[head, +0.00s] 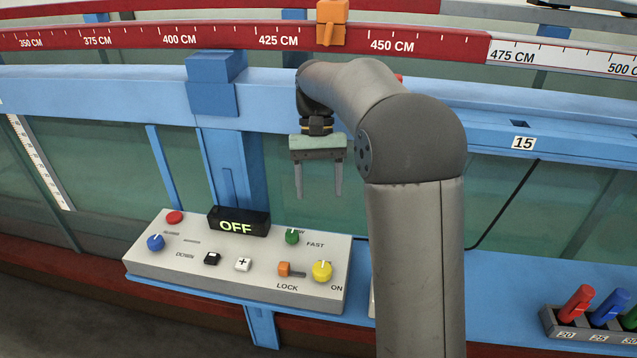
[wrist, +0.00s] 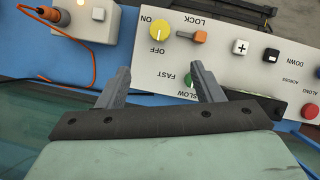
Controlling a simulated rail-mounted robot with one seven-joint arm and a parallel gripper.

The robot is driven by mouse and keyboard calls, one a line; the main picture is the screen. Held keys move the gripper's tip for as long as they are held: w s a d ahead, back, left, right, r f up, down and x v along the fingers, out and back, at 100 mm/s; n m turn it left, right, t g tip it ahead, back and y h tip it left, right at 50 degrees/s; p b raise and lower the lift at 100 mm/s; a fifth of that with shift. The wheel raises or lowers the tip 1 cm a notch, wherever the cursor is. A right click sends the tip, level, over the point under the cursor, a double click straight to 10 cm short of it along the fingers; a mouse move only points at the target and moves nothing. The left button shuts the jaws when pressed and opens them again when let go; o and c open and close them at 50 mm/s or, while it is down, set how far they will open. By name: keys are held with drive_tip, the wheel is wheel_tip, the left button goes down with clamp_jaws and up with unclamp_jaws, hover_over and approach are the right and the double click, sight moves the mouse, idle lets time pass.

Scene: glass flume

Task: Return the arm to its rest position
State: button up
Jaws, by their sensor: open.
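My gripper (head: 319,190) hangs from my bent grey arm with its two fingers pointing down. It is open and empty, above the back right part of the control panel (head: 190,262). In the wrist view the open fingers (wrist: 160,84) lie in front of the panel's edge, and one finger partly covers the green knob (wrist: 190,80). The panel carries a display reading OFF (head: 238,222), a yellow knob (head: 321,271), an orange lock switch (head: 285,269), a blue knob (head: 155,242) and a red button (head: 174,217).
The blue rail and scale with an orange pointer (head: 331,22) run behind my arm. A rack of coloured handles (head: 590,322) stands at the lower right. Green glass lies behind the panel.

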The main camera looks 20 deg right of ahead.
drive_tip(key=s+f+n+t, duration=0.1)
drive_tip(key=s+f, duration=0.3)
drive_tip(key=s, duration=0.8)
drive_tip(key=s+a+f+n+t, duration=0.1)
drive_tip(key=s+f+t, duration=0.3)
drive_tip(key=s, duration=0.9)
drive_tip(key=shift+s+a+f+h, duration=0.2)
drive_tip(key=shift+f+h, duration=0.2)
drive_tip(key=shift+f, duration=0.3)
